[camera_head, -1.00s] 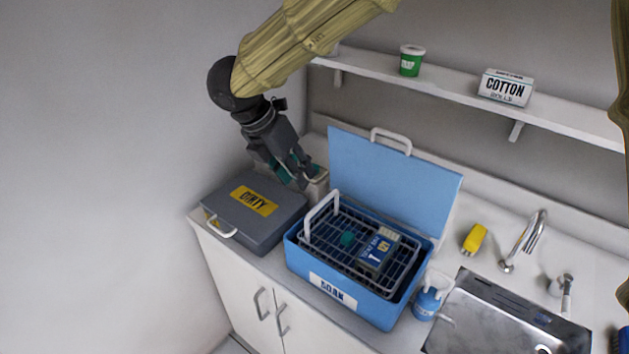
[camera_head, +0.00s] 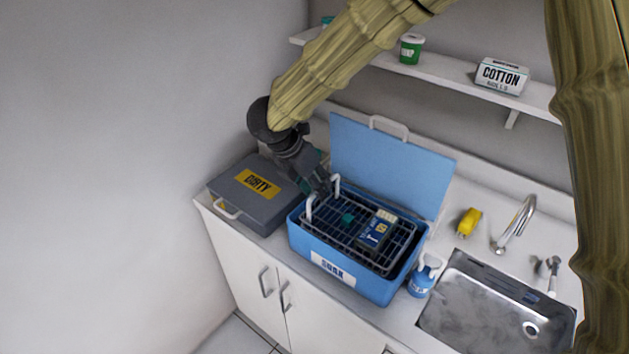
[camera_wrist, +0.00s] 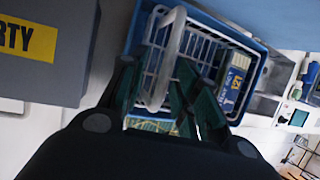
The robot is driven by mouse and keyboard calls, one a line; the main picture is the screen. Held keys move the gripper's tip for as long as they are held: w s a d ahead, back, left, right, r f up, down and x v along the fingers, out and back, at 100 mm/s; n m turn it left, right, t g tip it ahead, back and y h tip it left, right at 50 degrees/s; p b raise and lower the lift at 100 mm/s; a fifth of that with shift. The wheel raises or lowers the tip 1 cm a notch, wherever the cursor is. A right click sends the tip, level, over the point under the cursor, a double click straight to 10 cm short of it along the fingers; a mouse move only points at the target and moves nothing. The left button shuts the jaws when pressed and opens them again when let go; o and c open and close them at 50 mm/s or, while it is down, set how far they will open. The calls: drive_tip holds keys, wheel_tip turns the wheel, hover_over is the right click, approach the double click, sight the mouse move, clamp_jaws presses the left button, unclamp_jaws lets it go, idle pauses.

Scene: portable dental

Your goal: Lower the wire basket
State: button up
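The wire basket (camera_head: 345,232) is a white-grey wire frame at the top of the blue SOAK box (camera_head: 318,262), near its rim. Its white looped handle (camera_head: 309,208) stands up at the left end. In the basket lie a dark blue packet (camera_head: 375,232) and a small teal item (camera_head: 347,218). My gripper (camera_head: 323,187) is at the handle. In the wrist view the handle (camera_wrist: 166,62) passes between the parted fingers of my gripper (camera_wrist: 157,84); contact is not clear. The wrist view also shows the basket (camera_wrist: 200,45).
The grey DIRTY case (camera_head: 245,205) stands just left of the box. The box's blue lid (camera_head: 385,165) stands open behind. A blue spray bottle (camera_head: 422,280), the sink (camera_head: 490,310) and a yellow item (camera_head: 469,222) are at right. A shelf (camera_head: 440,82) runs above.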

sight(319, 215)
drive_tip(key=shift+s+r, duration=0.25)
drive_tip(key=shift+s, duration=0.25)
drive_tip(key=shift+s+r, duration=0.25)
drive_tip(key=shift+s, duration=0.2)
drive_tip(key=shift+c, duration=1)
drive_tip(key=shift+w+f, duration=0.5)
drive_tip(key=shift+w, duration=0.25)
clamp_jaws()
drive_tip(key=shift+s+r, duration=0.15)
drive_tip(key=shift+s, duration=0.1)
wheel_tip(319, 215, down, 8)
drive_tip(key=b, duration=0.5)
drive_tip(key=shift+s, duration=0.15)
drive_tip(key=shift+o, duration=0.5)
unclamp_jaws()
drive_tip(key=shift+o, duration=0.5)
